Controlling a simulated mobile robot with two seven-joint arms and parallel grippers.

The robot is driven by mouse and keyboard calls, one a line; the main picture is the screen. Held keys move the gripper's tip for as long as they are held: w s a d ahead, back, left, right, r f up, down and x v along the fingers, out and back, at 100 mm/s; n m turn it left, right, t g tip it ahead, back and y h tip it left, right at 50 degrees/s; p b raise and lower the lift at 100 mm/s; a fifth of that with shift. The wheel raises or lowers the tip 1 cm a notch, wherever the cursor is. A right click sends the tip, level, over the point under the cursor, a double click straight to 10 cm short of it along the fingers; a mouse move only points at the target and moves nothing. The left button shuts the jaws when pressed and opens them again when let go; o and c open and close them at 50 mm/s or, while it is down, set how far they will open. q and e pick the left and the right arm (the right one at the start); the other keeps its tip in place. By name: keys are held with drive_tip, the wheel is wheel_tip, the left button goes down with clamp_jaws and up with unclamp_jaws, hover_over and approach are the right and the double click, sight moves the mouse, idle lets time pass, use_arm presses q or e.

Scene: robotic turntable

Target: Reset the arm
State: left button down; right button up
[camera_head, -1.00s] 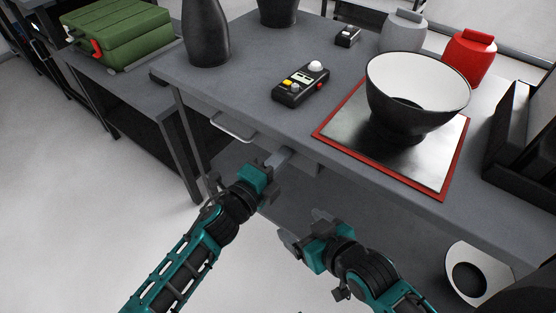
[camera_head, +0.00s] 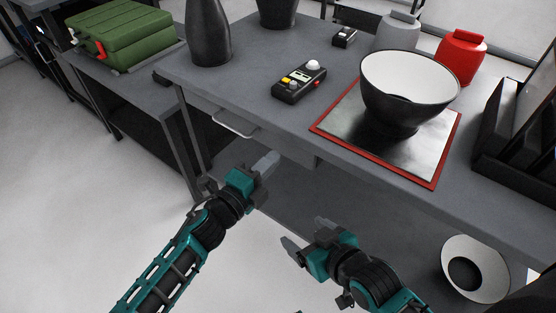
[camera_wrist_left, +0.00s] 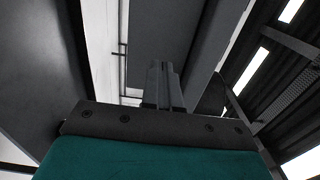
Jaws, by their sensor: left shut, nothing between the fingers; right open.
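My left gripper (camera_head: 268,163) is shut and empty, in front of the table below the drawer front. Its closed fingers also show in the left wrist view (camera_wrist_left: 163,87). My right gripper (camera_head: 303,234) is open and empty, lower and to the right, in front of the table's lower shelf. Both grippers are apart from the objects on the table.
The grey table (camera_head: 240,92) has a drawer handle (camera_head: 234,128) at its front left. On it stand a black and white bowl (camera_head: 408,95) on a red-edged plate (camera_head: 331,124), a control box (camera_head: 299,83), a dark vase (camera_head: 208,35) and a red jar (camera_head: 461,56). A green case (camera_head: 122,34) lies left.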

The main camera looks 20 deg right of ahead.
use_arm(q)
drive_tip(key=s+a+f+n+y+p, duration=0.1)
drive_tip(key=s+a+n+y, duration=0.3)
drive_tip(key=a+n, duration=0.4)
drive_tip(key=s+a+f+n+y+p, duration=0.2)
drive_tip(key=s+a+n, duration=0.4)
drive_tip(key=a+n, duration=0.3)
drive_tip(key=s+a+f+n+y+p, duration=0.1)
drive_tip(key=s+a+n+y+p, duration=0.3)
drive_tip(key=a+n, duration=0.5)
drive_tip(key=s+a+y, duration=0.1)
drive_tip(key=a+y, duration=0.1)
drive_tip(key=a, duration=0.1)
drive_tip(key=shift+s+a+f+y, duration=0.15)
drive_tip(key=shift+s+a+y, duration=0.1)
drive_tip(key=shift+y, duration=0.05)
use_arm(e)
drive_tip(key=shift+h, duration=0.4)
drive_tip(key=r, duration=0.1)
drive_tip(key=d+r, duration=0.1)
drive_tip(key=s+d+r, duration=0.1)
drive_tip(key=r, duration=0.1)
drive_tip(key=shift+d, duration=0.15)
